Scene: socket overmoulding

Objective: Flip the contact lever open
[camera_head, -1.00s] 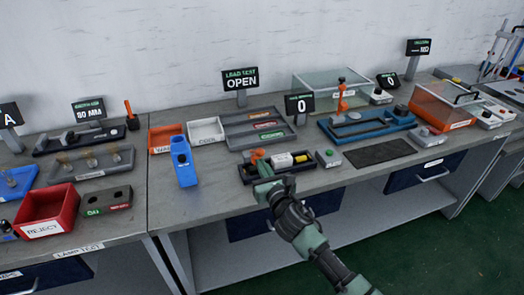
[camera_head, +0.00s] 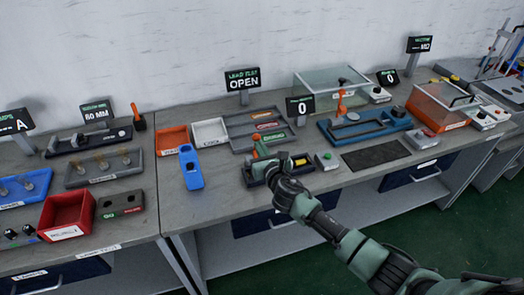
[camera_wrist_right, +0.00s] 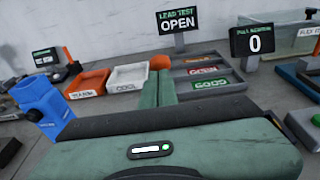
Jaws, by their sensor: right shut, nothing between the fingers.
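The contact lever (camera_head: 261,148) is orange and stands up at the left end of a small dark fixture (camera_head: 252,182). In the right wrist view its rounded orange top (camera_wrist_right: 160,62) shows just behind my fingers. My right gripper (camera_head: 260,157) is shut and empty, right in front of the lever. I cannot tell whether the fingers touch it. The lever's lower part is hidden by my gripper. My left gripper is not in view.
A blue holder (camera_head: 190,167) stands left of the fixture, with an orange bin (camera_head: 172,140) and a white bin (camera_head: 209,132) behind. A grey sorting tray (camera_head: 240,128) lies behind the lever. A small button box (camera_head: 327,162) and dark mat (camera_head: 375,156) are to the right.

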